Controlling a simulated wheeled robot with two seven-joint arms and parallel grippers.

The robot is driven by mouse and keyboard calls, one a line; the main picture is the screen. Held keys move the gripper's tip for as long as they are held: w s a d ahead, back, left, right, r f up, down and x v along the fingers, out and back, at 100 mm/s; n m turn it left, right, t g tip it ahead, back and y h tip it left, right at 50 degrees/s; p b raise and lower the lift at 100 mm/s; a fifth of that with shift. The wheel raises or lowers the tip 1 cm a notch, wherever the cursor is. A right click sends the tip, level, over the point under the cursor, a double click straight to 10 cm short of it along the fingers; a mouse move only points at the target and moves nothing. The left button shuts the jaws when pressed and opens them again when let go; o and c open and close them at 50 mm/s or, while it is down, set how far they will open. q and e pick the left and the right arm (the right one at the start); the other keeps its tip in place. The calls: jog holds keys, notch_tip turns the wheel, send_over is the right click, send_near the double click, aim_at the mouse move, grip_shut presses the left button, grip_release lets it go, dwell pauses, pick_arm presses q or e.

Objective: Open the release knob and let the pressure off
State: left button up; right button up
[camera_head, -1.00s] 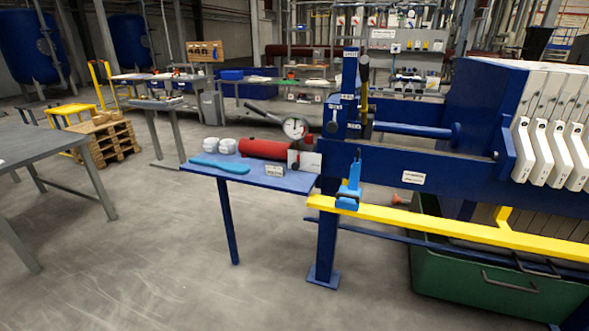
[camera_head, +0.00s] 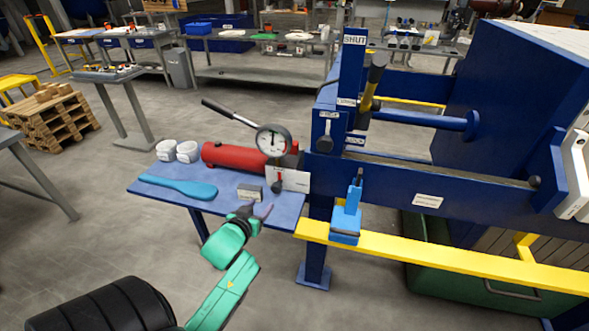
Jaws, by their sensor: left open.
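A hand pump with a red cylinder (camera_head: 228,156) lies on the blue side table (camera_head: 288,212). A round pressure gauge (camera_head: 273,140) stands at its right end, and a dark lever (camera_head: 229,114) slants up to the left. Below the gauge, a small knob (camera_head: 278,185), dark with some red, sits in front of a pale plate (camera_head: 297,180); I take it for the release knob. The gauge reading is too small to tell. My left gripper (camera_head: 262,213) is open and empty at the table's front edge, below and left of the knob, apart from it. My right gripper is out of view.

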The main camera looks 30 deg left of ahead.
aim_at(276, 189)
pick_arm(q)
jog(key=w, duration=0.3)
jog(key=shift+w+a, duration=0.25)
jog(key=shift+w, duration=0.05)
jog(key=x, duration=0.8)
jog(key=shift+w+a+f, duration=0.15)
jog(key=shift+a+f, duration=0.15)
jog(key=shift+f, duration=0.1)
jog(key=shift+w, duration=0.3)
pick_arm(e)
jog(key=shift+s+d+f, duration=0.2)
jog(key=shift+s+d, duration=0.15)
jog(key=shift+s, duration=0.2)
pick_arm(q)
jog(key=shift+a+f, duration=0.1)
jog(key=c, duration=0.7)
jog(key=shift+w, duration=0.1)
grip_shut()
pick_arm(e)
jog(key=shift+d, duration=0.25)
